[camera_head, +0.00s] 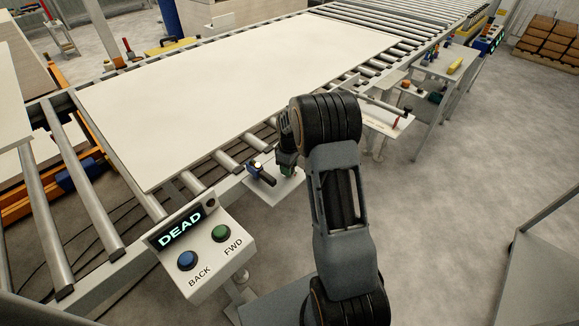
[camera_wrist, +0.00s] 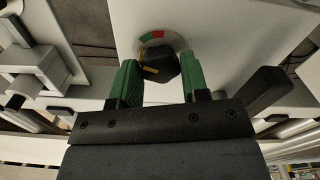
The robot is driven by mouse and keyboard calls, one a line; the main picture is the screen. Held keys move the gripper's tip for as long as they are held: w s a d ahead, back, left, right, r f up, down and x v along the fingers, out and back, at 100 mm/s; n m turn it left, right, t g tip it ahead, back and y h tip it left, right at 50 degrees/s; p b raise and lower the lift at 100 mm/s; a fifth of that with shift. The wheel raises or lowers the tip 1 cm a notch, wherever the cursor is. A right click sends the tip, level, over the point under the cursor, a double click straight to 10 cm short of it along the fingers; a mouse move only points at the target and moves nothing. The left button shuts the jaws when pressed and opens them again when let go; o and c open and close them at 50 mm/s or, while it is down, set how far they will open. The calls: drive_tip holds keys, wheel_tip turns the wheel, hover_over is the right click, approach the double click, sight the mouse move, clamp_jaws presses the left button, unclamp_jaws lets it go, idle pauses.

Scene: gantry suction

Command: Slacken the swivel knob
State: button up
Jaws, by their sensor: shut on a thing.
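The swivel knob (camera_wrist: 163,62) is black with a yellow mark. In the wrist view it sits in front of a round dial with a red and green arc (camera_wrist: 154,36) on a pale plate (camera_wrist: 205,25). My gripper (camera_wrist: 161,80) has its green fingers on either side of the knob and is shut on it. In the head view my gripper (camera_head: 287,169) is low beside the conveyor's near edge, and my arm hides the knob there.
A control box (camera_head: 205,252) with a DEAD display, a blue BACK button and a green FWD button stands at the lower left. A blue and black handle (camera_head: 261,172) is close left of my gripper. A large white board (camera_head: 240,85) lies on the rollers. The floor on the right is mostly clear.

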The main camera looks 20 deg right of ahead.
idle(0.4)
drive_tip(key=o, duration=0.9)
wheel_tip(320, 180, up, 14)
drive_tip(key=shift+f, duration=0.1)
idle(0.3)
